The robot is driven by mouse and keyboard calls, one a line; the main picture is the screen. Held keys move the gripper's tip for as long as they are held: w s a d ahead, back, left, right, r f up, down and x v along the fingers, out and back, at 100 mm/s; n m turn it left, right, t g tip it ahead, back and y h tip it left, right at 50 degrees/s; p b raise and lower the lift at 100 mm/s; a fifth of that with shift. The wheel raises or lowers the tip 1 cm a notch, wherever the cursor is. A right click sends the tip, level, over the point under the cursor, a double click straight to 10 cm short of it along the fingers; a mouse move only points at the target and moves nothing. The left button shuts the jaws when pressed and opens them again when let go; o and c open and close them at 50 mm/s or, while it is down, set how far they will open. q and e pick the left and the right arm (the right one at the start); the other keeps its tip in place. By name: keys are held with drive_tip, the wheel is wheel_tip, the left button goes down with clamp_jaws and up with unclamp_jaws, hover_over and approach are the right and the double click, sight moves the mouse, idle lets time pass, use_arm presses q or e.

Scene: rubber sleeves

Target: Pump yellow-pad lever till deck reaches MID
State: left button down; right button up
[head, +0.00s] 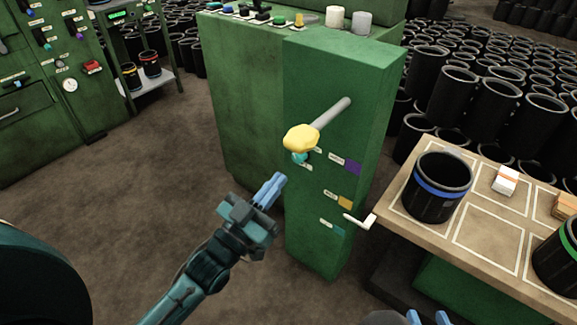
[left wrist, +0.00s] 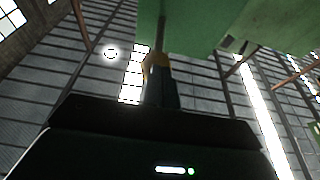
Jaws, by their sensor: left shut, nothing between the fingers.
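The lever is a grey rod (head: 331,113) sticking out of a green cabinet (head: 318,72), with a yellow pad (head: 300,138) at its end. The pad also shows, dark and partly hidden, in the left wrist view (left wrist: 152,60). My left gripper (head: 276,182) is shut and empty, below and left of the pad, apart from it in the head view. A white pointer (head: 357,221) at the table's edge has its tip between an orange plate (head: 345,202) and a teal plate (head: 339,230). A purple plate (head: 352,166) is higher. Their lettering is too small to read. My right gripper (head: 428,318) shows only its separated fingertips.
The wooden deck (head: 484,226) right of the cabinet carries a blue-banded black sleeve (head: 437,190), a green-banded one (head: 562,262) and small boxes (head: 506,180). Many black sleeves stand behind. Floor left of the cabinet is clear.

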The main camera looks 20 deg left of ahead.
use_arm(q)
drive_tip(key=shift+r+v, duration=0.15)
drive_tip(key=shift+v, duration=0.95)
drive_tip(key=shift+r+v, duration=0.1)
drive_tip(key=shift+v, duration=1)
use_arm(e)
drive_tip(key=shift+w+r, duration=0.3)
drive_tip(key=shift+w, duration=0.05)
use_arm(q)
drive_tip(key=shift+s, duration=0.1)
use_arm(e)
drive_tip(key=shift+s+a, duration=0.1)
use_arm(q)
drive_tip(key=shift+r, duration=0.1)
